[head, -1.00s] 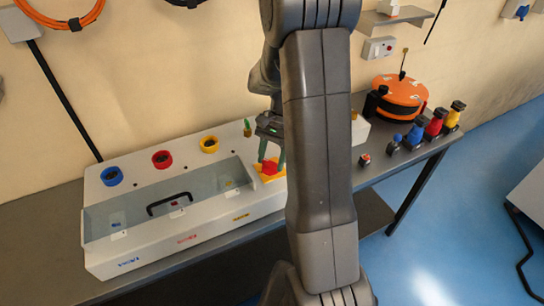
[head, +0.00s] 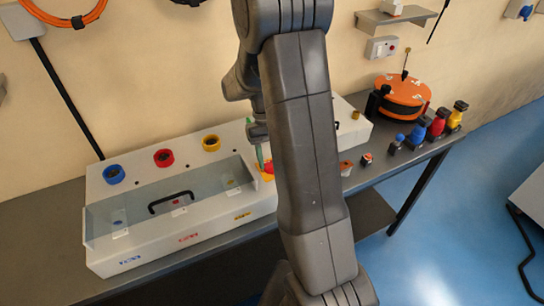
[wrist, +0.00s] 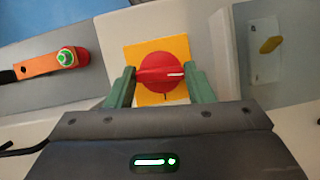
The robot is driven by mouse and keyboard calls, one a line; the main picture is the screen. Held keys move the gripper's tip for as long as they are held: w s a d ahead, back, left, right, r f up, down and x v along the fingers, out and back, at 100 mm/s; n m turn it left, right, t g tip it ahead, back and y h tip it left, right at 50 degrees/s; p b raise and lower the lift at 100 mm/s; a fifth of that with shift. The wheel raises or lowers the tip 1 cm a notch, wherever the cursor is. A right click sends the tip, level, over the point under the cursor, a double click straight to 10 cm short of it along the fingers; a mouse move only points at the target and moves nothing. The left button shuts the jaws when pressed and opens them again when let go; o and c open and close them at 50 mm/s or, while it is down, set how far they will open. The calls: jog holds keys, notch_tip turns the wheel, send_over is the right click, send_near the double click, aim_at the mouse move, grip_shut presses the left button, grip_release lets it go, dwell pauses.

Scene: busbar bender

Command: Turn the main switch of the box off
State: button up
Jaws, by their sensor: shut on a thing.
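The main switch is a red round knob on a yellow plate, seen in the wrist view (wrist: 158,72). A bit of its red shows beside my arm in the head view (head: 267,167). The box (head: 150,255) is long and pale, with a clear lid over its front left part. My gripper (wrist: 161,78) has its two green fingers on opposite sides of the red knob and is shut on it. The knob's raised grip, with a white line, lies across the wrist picture between the fingers. My arm hides much of the switch area in the head view.
Blue, red and yellow sockets (head: 163,158) line the box top. A black handle (head: 170,202) sits on the lid. An orange reel (head: 403,92) and several coloured plugs (head: 437,121) stand on the bench's right. An orange part with a green-centred red button (wrist: 66,57) is near my gripper.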

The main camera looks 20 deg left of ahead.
jog(key=shift+n, duration=0.6)
jog(key=shift+o, duration=0.2)
jog(key=shift+n, duration=0.3)
jog(key=shift+c, duration=0.2)
jog(key=o, duration=1)
jog(key=b+v, duration=0.1)
jog(key=v, duration=1.3)
jog(key=shift+s+a, duration=0.2)
jog(key=shift+a, duration=0.1)
jog(key=shift+f, duration=0.15)
